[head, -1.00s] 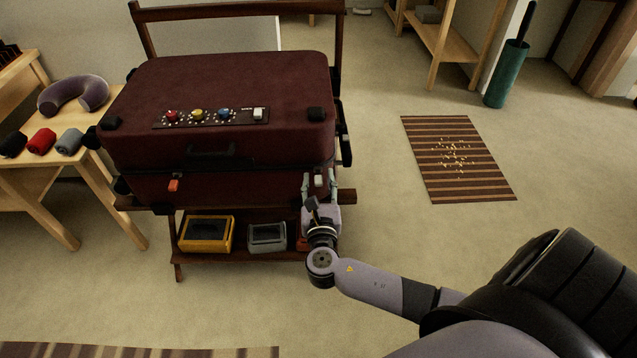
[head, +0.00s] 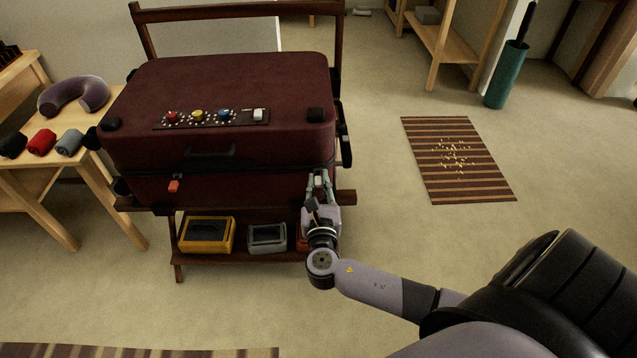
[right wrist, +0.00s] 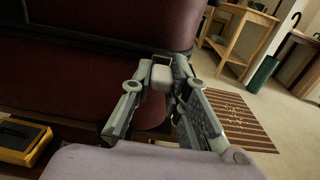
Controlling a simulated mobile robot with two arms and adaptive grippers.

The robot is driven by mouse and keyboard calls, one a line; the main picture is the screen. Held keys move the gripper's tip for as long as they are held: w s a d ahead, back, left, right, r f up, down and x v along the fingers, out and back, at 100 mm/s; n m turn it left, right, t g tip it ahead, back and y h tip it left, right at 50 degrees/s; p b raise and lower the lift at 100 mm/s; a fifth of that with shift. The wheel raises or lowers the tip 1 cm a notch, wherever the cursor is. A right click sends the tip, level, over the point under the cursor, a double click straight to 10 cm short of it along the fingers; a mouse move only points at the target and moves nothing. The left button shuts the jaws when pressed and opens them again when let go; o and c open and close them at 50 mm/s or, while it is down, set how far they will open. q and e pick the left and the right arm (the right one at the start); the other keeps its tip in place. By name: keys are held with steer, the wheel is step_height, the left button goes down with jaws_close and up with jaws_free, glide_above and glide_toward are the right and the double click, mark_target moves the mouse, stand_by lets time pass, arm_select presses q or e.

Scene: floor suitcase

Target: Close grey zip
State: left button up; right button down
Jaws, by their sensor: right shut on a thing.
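The dark red suitcase (head: 220,95) lies shut-lidded on a wooden rack, with a zip seam running along its front and side. The grey zip pull (head: 318,181) is at the front right corner of the seam. My right gripper (head: 319,178) is shut on this grey pull. In the right wrist view the pale grey pull (right wrist: 161,76) sits between the two fingers (right wrist: 160,82), against the dark red side. A red zip pull (head: 174,186) hangs at the front left of the seam. My left gripper is not in view.
The rack's lower shelf holds a yellow box (head: 206,234), a grey box (head: 267,238) and a red thing mostly behind my gripper. A wooden bench (head: 75,150) with rolled items and a neck pillow (head: 73,95) stands left. The floor right of the rack is open, with a striped mat (head: 440,180).

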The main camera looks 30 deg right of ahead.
mark_target(279, 171)
stand_by(0.3)
